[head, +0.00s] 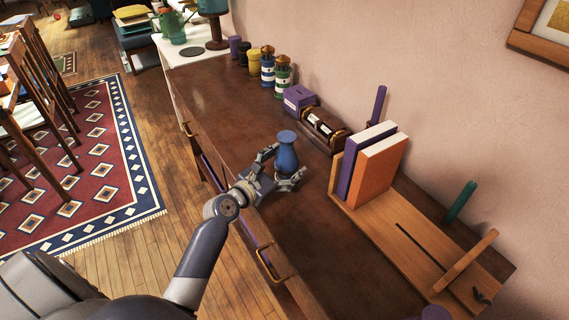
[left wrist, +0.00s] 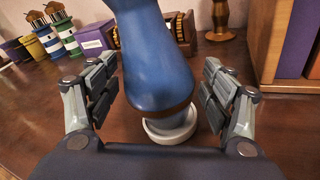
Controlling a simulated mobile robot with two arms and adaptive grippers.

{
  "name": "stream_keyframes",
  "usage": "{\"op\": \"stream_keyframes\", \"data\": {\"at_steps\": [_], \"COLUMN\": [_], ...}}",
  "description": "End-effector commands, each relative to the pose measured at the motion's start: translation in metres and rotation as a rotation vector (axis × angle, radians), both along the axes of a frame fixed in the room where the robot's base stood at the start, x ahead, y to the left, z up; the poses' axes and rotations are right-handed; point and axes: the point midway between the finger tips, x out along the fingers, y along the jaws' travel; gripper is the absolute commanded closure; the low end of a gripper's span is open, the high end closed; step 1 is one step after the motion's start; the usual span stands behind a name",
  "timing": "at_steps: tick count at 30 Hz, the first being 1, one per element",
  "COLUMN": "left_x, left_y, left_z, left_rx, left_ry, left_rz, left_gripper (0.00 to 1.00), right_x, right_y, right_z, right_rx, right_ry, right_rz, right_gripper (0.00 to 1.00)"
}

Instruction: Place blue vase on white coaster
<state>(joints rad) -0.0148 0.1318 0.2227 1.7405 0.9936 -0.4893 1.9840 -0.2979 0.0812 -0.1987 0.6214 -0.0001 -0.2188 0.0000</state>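The blue vase (head: 287,151) stands upright on the brown cabinet top in the head view. In the left wrist view, the vase (left wrist: 155,70) fills the middle, with a brown band low on its body. Its narrow foot is in or just above the white coaster (left wrist: 172,131); whether it touches cannot be told. In the head view I cannot make out the coaster behind the fingers. My left gripper (head: 281,166) is around the vase with a finger on each side. The left wrist view shows gaps between fingers and vase, so it is open. My right gripper is not in view.
A wooden book rack (head: 410,232) with an orange book (head: 378,172) stands to the right. Behind the vase are a small wooden rack (head: 324,132), a purple box (head: 298,101) and several jars. The cabinet top (head: 215,95) is clear toward the far left.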

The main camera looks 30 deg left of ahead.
Motion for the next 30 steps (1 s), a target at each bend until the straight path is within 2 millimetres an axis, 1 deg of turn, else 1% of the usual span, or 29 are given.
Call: {"op": "stream_keyframes", "data": {"at_steps": [8, 11, 14, 17, 24, 27, 30], "left_x": [0.000, 0.000, -0.007, -0.023, -0.072, -0.089, -0.102], "left_y": [0.000, 0.000, 0.001, 0.004, 0.012, 0.015, 0.017], "left_z": [0.000, 0.003, 0.004, 0.005, 0.012, 0.015, 0.017], "left_rx": [0.000, 0.000, 0.000, 0.000, 0.001, 0.002, 0.002], "left_ry": [0.000, -0.001, 0.001, 0.002, 0.002, 0.002, 0.001], "left_rz": [0.000, 0.000, 0.000, 0.000, 0.000, -0.001, 0.000], "left_gripper": [0.20, 0.20, 0.20, 0.20, 0.20, 0.20, 0.20], "right_x": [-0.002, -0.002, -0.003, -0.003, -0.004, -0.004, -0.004], "right_y": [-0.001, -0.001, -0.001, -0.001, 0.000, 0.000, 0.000], "right_z": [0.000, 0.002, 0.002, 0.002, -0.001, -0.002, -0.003], "right_rx": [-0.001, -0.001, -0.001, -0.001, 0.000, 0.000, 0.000], "right_ry": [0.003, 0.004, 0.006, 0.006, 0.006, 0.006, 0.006], "right_rz": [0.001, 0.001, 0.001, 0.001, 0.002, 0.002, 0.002], "right_gripper": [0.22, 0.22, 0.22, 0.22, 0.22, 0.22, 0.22]}}
